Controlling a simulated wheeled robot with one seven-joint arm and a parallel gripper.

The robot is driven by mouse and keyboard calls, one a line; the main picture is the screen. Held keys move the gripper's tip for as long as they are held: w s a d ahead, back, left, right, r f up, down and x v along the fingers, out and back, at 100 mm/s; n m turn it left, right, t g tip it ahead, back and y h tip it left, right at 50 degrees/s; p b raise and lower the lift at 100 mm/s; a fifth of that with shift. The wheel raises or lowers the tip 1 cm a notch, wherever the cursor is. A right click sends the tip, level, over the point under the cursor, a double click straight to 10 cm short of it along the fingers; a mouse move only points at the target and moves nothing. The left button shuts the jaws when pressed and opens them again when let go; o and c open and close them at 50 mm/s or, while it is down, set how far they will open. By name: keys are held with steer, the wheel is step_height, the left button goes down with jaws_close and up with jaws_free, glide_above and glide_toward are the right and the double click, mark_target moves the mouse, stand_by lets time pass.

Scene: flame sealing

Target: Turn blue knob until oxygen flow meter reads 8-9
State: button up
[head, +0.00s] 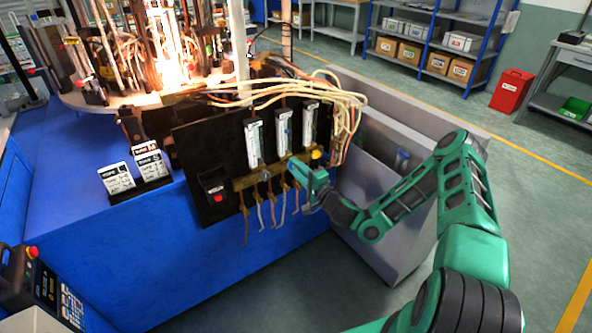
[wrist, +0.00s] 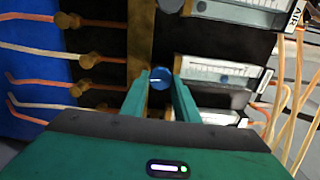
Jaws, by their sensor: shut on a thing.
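The blue knob (wrist: 160,77) sits on the brass manifold bar (wrist: 140,45) in the wrist view. My gripper (wrist: 160,80) has its two green fingers on either side of the knob, shut on it. In the head view my gripper (head: 296,170) reaches the manifold at the panel's lower right and hides the knob. Three white flow meters (head: 284,130) stand upright on the black panel (head: 222,150). In the wrist view one flow meter (wrist: 215,73) lies right of the knob. Their readings are too small to tell.
Pale hoses (head: 345,100) loop over the panel's right side, and copper tubes (head: 273,212) hang below the manifold. A red switch (head: 217,196) is at the panel's lower left. Flames (head: 170,60) burn on the round table behind. A grey bin (head: 375,220) stands right of the panel.

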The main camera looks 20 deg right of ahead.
steer(key=shift+d+f+n, duration=0.15)
steer(key=shift+n, duration=0.25)
steer(key=o, duration=1.1)
steer(key=shift+c, duration=0.2)
steer(key=v, duration=1)
steer(key=shift+s, duration=0.3)
